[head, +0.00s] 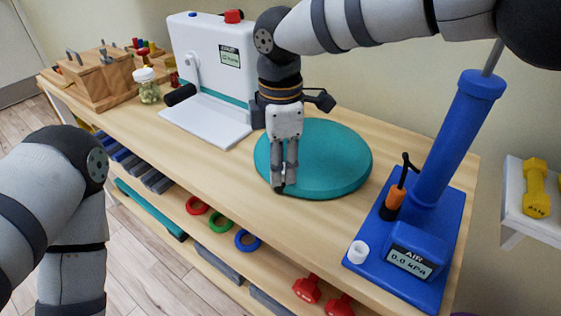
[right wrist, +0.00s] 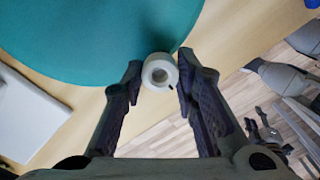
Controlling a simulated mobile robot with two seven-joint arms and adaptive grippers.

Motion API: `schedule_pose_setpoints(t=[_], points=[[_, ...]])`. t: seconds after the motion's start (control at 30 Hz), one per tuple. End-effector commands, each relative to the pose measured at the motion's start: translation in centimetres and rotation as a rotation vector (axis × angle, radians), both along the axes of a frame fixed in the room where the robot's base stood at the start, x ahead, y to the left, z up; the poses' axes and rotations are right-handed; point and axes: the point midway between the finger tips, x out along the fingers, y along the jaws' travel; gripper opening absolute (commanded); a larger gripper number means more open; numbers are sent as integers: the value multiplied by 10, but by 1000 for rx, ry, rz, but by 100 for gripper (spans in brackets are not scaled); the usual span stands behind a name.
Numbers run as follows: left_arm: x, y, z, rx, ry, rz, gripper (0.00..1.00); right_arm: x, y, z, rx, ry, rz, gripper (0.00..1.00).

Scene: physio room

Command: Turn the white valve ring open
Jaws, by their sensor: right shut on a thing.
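A round teal cushion (head: 325,158) lies flat on the wooden bench. My right gripper (head: 279,185) points down at the cushion's near left edge. Its fingertips (right wrist: 158,77) are shut on the valve ring, one on each side. In the head view the fingers hide the ring. My left arm hangs at the left, and its gripper is out of the head view.
A blue pump (head: 452,140) with an "AIR 0.0 kPa" display and a small white cup-like part (head: 358,252) stands right of the cushion. A white device (head: 212,60) stands behind left. A jar (head: 147,86) and wooden block (head: 98,78) are farther left. Coloured rings (head: 219,222) lie on the lower shelf.

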Motion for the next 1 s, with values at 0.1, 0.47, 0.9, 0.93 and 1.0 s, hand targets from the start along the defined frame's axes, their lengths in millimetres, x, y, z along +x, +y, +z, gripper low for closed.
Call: schedule_pose_setpoints(t=[0.1, 0.47, 0.9, 0.93, 1.0], points=[[4, 0, 3, 0, -13, 0, 40, 0, 0, 2, 2, -4, 59, 0], [13, 0, 12, 0, -46, 0, 40, 0, 0, 3, 2, -4, 374, 0], [16, 0, 15, 0, -59, -1, 40, 0, 1, 2, 2, -3, 734, 0], [16, 0, 15, 0, -59, -1, 40, 0, 1, 2, 2, -3, 752, 0], [16, 0, 16, 0, -60, -1, 40, 1, 0, 1, 1, -4, 790, 0]])
